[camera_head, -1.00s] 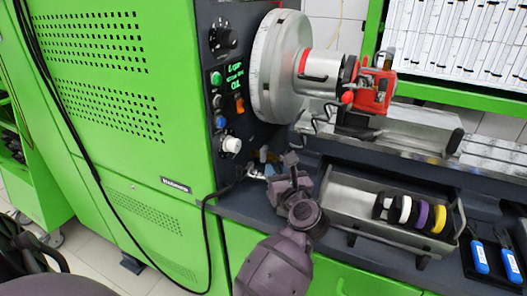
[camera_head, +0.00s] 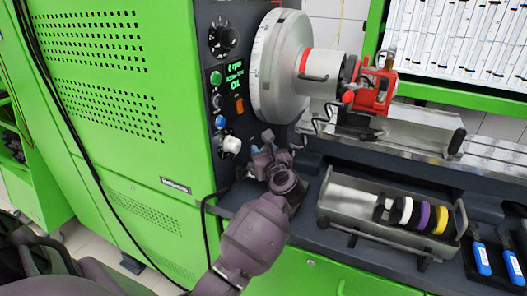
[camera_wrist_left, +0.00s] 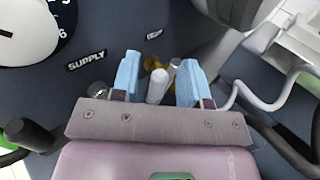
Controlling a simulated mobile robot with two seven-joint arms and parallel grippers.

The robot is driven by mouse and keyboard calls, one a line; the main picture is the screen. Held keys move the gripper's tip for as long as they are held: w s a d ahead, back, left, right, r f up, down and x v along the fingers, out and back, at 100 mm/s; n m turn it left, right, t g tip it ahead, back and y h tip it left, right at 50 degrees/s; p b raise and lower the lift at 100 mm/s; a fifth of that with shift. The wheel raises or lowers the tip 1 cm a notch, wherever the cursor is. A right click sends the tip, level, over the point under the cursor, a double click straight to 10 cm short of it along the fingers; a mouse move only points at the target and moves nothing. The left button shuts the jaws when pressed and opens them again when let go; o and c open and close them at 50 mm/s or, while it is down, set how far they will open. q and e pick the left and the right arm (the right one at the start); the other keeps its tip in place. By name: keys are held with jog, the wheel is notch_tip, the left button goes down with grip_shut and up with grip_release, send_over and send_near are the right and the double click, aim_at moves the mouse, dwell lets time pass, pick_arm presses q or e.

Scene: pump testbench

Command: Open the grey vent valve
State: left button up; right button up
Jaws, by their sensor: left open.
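My left gripper (camera_head: 268,150) is at the machine's lower front, below the large round chuck, with its jaws open. In the left wrist view its two light-blue fingertips (camera_wrist_left: 158,82) stand apart. A small grey handle (camera_wrist_left: 158,86) with a brass-coloured fitting (camera_wrist_left: 152,62) behind it shows between them; it looks like the vent valve. I see a gap on both sides of the handle, and cannot tell whether either finger touches it. In the head view my gripper hides the valve. My right gripper is not in view.
A white knob (camera_wrist_left: 25,30) beside a SUPPLY label (camera_wrist_left: 86,61) is close on the left. A pale curved hose (camera_wrist_left: 262,105) is close on the right. A metal tray (camera_head: 340,215) with coloured rings stands right of my gripper, with blue-handled tools (camera_head: 481,259) farther right.

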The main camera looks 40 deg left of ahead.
pick_arm(q)
jog(key=shift+w+a, duration=0.1)
jog(key=shift+a, duration=0.05)
grip_shut()
